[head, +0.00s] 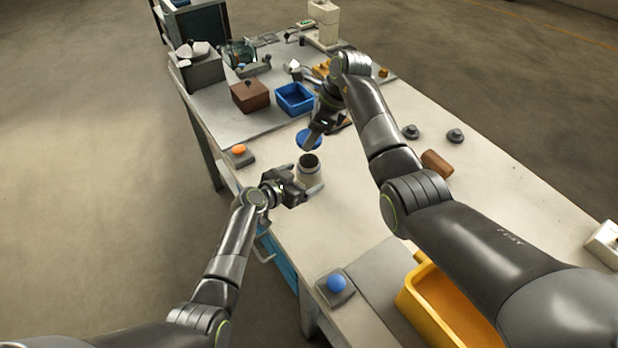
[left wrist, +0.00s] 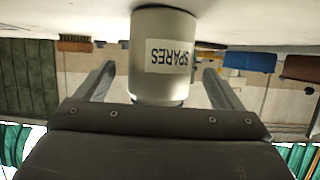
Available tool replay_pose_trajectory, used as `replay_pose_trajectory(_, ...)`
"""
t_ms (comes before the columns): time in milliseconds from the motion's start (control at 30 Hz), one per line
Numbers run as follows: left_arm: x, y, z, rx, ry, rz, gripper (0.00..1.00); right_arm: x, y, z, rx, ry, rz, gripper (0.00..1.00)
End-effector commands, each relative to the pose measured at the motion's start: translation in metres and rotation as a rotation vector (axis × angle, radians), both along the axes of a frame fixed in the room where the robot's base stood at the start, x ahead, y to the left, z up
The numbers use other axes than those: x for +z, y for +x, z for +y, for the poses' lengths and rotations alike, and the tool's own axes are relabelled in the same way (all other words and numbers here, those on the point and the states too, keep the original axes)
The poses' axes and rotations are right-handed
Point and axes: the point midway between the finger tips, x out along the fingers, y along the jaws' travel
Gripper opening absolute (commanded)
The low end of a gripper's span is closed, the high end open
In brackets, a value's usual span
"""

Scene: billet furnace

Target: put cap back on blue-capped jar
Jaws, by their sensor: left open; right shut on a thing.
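The pale grey jar (head: 309,170) stands upright on the table, its dark mouth uncovered. In the left wrist view, which is upside down, the jar (left wrist: 163,88) shows a SPARES label and sits between the two fingers. My left gripper (head: 302,190) is open, with a finger on either side of the jar; I cannot tell whether they touch it. The blue cap (head: 303,141) is held by my right gripper (head: 315,138), above and slightly behind the jar in the head view, apart from the mouth. The right fingertips partly hide the cap.
A blue bin (head: 295,97) and a brown box (head: 250,95) stand farther back. An orange button (head: 239,149) is left of the jar, a blue button (head: 337,283) nearer.

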Motion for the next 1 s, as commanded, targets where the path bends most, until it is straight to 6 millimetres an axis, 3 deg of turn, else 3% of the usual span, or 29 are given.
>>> replay_pose_trajectory(400, -0.013, 0.024, -0.021, -0.001, 0.000, 0.000, 0.88, 0.000, 0.000, 0.000, 0.000, 0.000, 0.000, 0.35)
replay_pose_trajectory(867, -0.015, 0.028, -0.023, 0.001, 0.001, 0.001, 0.88, 0.000, 0.000, 0.000, 0.000, 0.000, 0.000, 0.35)
replay_pose_trajectory(1000, -0.015, 0.028, -0.023, 0.000, 0.001, 0.001, 0.74, 0.000, 0.000, 0.000, 0.000, 0.000, 0.000, 0.35)
